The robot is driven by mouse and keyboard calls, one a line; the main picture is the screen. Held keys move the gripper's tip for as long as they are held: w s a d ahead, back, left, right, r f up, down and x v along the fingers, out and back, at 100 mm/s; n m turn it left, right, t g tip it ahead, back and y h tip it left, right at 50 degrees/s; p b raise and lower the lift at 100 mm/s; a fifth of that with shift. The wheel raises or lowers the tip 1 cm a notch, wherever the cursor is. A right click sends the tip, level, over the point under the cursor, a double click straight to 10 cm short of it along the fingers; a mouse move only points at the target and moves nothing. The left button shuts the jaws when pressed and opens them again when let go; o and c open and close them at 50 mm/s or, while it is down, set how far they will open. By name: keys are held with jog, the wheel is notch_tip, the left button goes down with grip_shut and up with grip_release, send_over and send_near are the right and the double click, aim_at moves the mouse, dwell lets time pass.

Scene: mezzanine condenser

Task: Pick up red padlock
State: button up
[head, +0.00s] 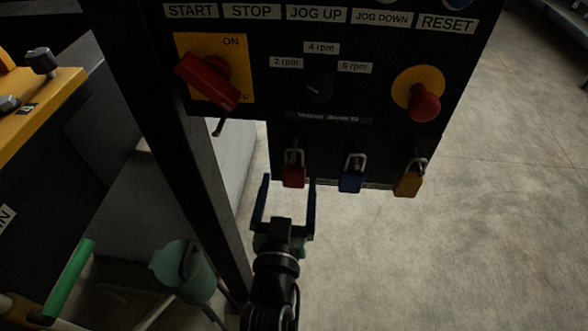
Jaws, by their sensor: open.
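The red padlock (293,176) hangs by its silver shackle at the lower edge of the dark control panel (300,130), leftmost of three padlocks. My gripper (290,182) points up toward it from below, its two dark fingers spread apart. In the head view the red padlock appears between the fingertips, nearer the right one. I cannot tell from this one view how far in depth the fingers are from it. The gripper holds nothing.
A blue padlock (350,181) and a yellow padlock (408,183) hang to the right. Above are a red rotary switch (212,80) and a red emergency button (423,104). A dark post (196,160) stands left of my gripper. Open floor (480,240) lies right.

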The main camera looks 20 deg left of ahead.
aim_at(293, 173)
jog(key=shift+d+p+x, duration=0.1)
jog(key=shift+p+x, duration=0.2)
jog(key=shift+x, duration=1)
jog(key=shift+d+p+x, duration=0.15)
jog(key=shift+p+x, duration=0.1)
jog(key=shift+x, duration=1.1)
jog(key=shift+f, duration=0.15)
jog(key=shift+c, duration=0.3)
grip_shut()
